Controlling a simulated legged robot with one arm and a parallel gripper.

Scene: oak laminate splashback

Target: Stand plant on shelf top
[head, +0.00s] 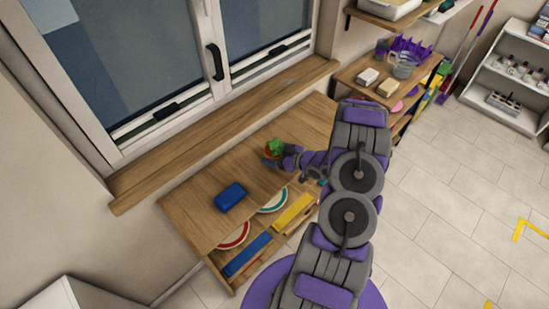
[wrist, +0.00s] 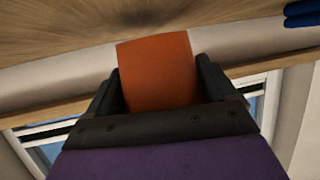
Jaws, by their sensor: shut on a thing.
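The plant (head: 276,146) is a small green-leaved plant in an orange-brown pot. In the head view it is at the wooden shelf top (head: 200,205), towards the window side. My gripper (head: 272,156) is at the pot. In the wrist view the orange pot (wrist: 157,72) sits between the two dark fingers of my gripper (wrist: 157,85), which are shut on it. The leaves are out of the wrist view. I cannot tell whether the pot's base touches the wood.
A blue block-like item (head: 230,197) lies on the shelf top left of the plant. Plates (head: 272,200) and a yellow item (head: 293,212) are on the level below. The window sill (head: 225,130) runs behind. Bare wood lies around the plant.

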